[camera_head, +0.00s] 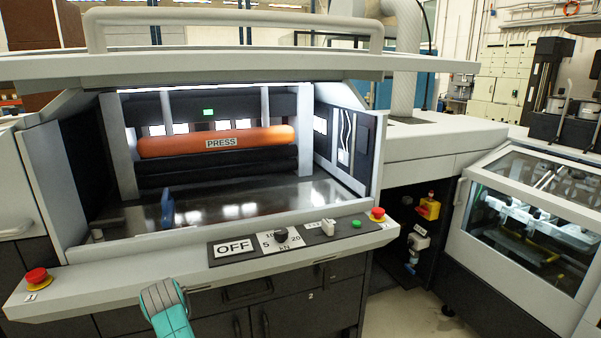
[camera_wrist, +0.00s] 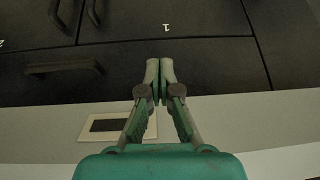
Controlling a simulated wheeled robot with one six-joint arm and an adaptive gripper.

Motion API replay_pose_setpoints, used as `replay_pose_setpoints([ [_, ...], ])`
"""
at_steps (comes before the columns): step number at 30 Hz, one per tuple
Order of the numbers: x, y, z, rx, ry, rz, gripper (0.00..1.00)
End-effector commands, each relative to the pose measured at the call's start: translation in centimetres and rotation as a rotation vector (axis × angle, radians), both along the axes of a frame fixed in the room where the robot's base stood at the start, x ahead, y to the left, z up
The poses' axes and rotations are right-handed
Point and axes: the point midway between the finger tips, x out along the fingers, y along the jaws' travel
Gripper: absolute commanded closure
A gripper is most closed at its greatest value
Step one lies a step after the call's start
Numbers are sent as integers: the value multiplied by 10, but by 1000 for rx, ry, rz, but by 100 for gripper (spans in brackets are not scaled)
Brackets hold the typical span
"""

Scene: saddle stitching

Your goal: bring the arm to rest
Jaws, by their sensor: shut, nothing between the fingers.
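My gripper (camera_wrist: 160,80) shows in the wrist view with its two grey fingertips together and nothing between them. It is over the dark drawer and cupboard fronts (camera_wrist: 220,65) and the light front ledge of the machine. In the head view, part of my arm (camera_head: 168,312), grey and teal, shows at the bottom, in front of the press machine's front ledge (camera_head: 130,285). The gripper's fingers cannot be made out in the head view.
The press machine has an orange roller (camera_head: 180,142) marked PRESS. Its front panel carries an OFF sign (camera_head: 234,247), a dial (camera_head: 281,235) and red stop buttons (camera_head: 38,278) at both ends. A glazed machine (camera_head: 530,215) stands at right. Floor (camera_head: 405,318) shows between them.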

Motion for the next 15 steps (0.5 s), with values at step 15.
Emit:
replay_pose_setpoints([
  [15,-48,-164,-181,69,-136,-61,100],
])
